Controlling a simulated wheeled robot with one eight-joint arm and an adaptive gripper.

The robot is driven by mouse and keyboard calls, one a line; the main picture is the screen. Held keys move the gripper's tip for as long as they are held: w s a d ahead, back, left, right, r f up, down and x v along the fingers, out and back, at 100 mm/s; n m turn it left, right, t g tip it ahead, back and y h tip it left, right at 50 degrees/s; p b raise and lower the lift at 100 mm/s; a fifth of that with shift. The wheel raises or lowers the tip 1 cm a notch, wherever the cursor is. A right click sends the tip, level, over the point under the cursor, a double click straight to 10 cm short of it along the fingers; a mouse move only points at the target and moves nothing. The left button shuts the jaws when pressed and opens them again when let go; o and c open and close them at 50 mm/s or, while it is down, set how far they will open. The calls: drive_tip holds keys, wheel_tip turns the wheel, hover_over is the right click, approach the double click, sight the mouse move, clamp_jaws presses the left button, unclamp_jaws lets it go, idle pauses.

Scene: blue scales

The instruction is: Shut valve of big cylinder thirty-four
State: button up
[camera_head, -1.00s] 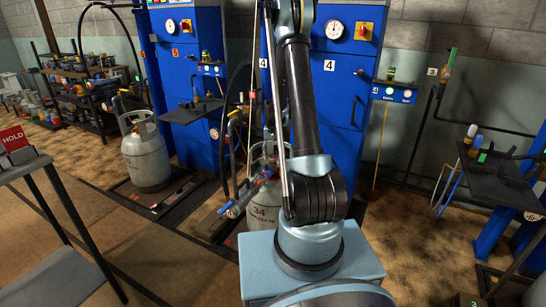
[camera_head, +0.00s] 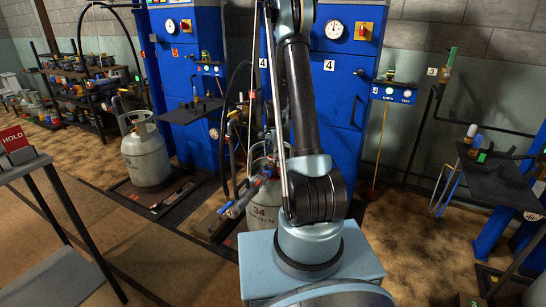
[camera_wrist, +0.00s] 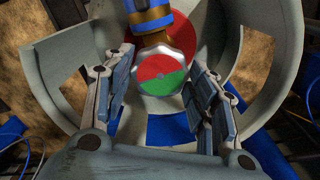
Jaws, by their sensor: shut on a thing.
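The big grey cylinder marked 34 (camera_head: 262,215) stands behind my arm in the head view, its top partly hidden. In the wrist view its grey collar (camera_wrist: 55,75) surrounds the valve. The valve knob (camera_wrist: 162,75) is a pale scalloped wheel with a face red above and green below. A brass fitting with a blue band (camera_wrist: 150,22) joins it from above. My gripper (camera_wrist: 160,72) has one finger on each side of the knob and is shut on it. Exact finger contact is hard to see. In the head view my gripper is hidden or cannot be made out.
A second grey cylinder (camera_head: 146,155) stands to the left. Blue cabinets (camera_head: 338,110) rise behind. A HOLD stand (camera_head: 15,140) is at the left and a dark shelf (camera_head: 500,180) at the right.

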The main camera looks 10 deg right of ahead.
drive_tip(key=shift+m, duration=0.6)
drive_tip(key=o, duration=1)
drive_tip(key=shift+o, duration=0.2)
wheel_tip(320, 180, up, 12)
